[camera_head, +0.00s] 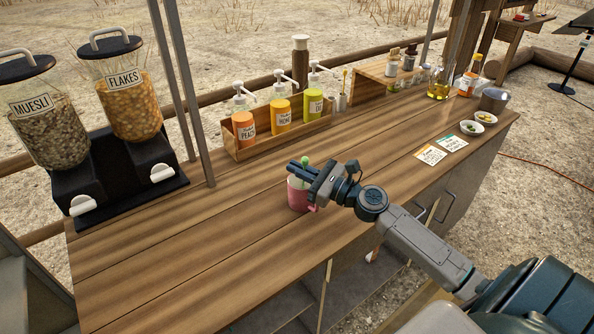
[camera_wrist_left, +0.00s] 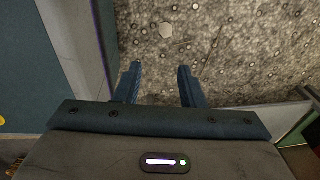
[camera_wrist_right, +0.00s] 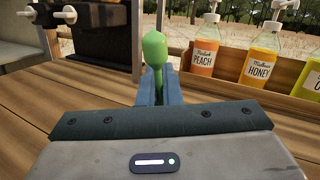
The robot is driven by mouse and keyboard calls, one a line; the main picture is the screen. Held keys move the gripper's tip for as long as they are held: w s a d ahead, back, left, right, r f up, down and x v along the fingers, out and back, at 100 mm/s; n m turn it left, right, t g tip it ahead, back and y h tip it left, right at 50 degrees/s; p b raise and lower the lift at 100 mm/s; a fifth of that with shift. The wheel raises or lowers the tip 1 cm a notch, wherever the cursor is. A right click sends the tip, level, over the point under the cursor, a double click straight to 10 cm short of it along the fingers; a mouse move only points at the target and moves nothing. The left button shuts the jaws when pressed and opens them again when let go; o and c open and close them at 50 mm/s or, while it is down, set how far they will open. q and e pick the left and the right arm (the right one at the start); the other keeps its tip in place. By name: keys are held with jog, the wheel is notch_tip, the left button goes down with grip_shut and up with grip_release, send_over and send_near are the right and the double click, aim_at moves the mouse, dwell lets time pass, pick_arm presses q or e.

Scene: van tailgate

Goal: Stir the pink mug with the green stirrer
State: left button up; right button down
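The pink mug (camera_head: 298,194) stands on the wooden counter, partly hidden behind my right gripper (camera_head: 300,172). The green stirrer (camera_wrist_right: 154,62) is upright between the fingers of my right gripper (camera_wrist_right: 156,88), which are closed on it. Its round green top also shows in the head view just above the fingers, over the mug. Its lower end is hidden, so I cannot tell how deep it sits in the mug. My left gripper (camera_wrist_left: 160,86) is open and empty, pointing down over gravelly ground. It is outside the head view.
A wooden caddy (camera_head: 284,137) with peach, honey and another pump bottle stands behind the mug. Muesli and flakes dispensers (camera_head: 129,99) stand at the left. Two cards (camera_head: 431,155) and small white bowls (camera_head: 485,117) lie at the right. The counter's left front is clear.

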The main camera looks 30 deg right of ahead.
jog(key=shift+s+a+r, duration=0.1)
jog(key=shift+r, duration=0.05)
notch_tip(320, 180, up, 9)
jog(key=s+p, duration=0.1)
jog(key=p, duration=0.7)
jog(key=shift+s+a+p, duration=0.3)
jog(key=shift+a, duration=0.05)
dwell(0.5)
notch_tip(320, 180, up, 5)
jog(key=p, duration=0.5)
jog(key=shift+f, duration=0.25)
